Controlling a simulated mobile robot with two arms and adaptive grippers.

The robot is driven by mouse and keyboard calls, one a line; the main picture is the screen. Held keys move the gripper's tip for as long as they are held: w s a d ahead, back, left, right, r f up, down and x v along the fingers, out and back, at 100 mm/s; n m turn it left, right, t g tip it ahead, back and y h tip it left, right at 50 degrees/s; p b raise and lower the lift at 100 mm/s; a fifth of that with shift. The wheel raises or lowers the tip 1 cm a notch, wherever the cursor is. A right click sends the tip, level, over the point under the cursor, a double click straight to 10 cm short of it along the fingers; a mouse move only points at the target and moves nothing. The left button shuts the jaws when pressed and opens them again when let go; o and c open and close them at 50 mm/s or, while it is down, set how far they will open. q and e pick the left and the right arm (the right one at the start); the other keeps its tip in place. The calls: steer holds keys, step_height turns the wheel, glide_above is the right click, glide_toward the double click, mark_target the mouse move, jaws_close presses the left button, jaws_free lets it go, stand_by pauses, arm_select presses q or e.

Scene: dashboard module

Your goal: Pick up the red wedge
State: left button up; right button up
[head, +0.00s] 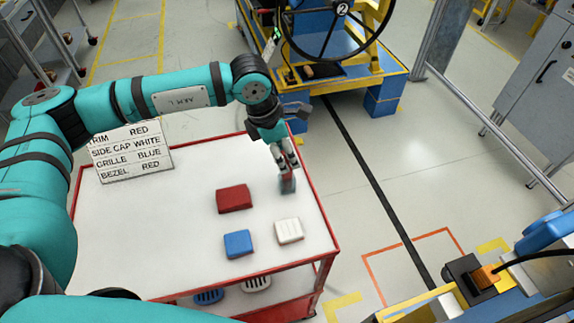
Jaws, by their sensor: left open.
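The red wedge (234,198) lies on the white top of a red-framed cart (130,225); from here it looks like a low red block. My left gripper (287,183) points down over the cart top near its right edge, to the right of the red wedge and apart from it. Its jaws are open, and I see no piece clearly held in them. A blue block (238,244) lies just below the red wedge in the picture, and a white block (289,231) lies to the right of the blue one. My right gripper is not in view.
A sign (130,152) listing part names and colours stands at the cart's back left. A blue and yellow stand with a steering wheel (337,20) is behind. A yellow-framed fixture is at lower right.

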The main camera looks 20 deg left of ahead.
arm_select(q)
steer(key=shift+d+f+p, duration=0.15)
steer(key=shift+f+p, duration=0.15)
steer(key=shift+f, duration=0.15)
steer(key=p+x, duration=0.2)
steer(key=x, duration=0.2)
steer(key=shift+w+d+f, duration=0.1)
steer(key=shift+d+f, duration=0.05)
steer(key=shift+f, duration=0.2)
jaws_close()
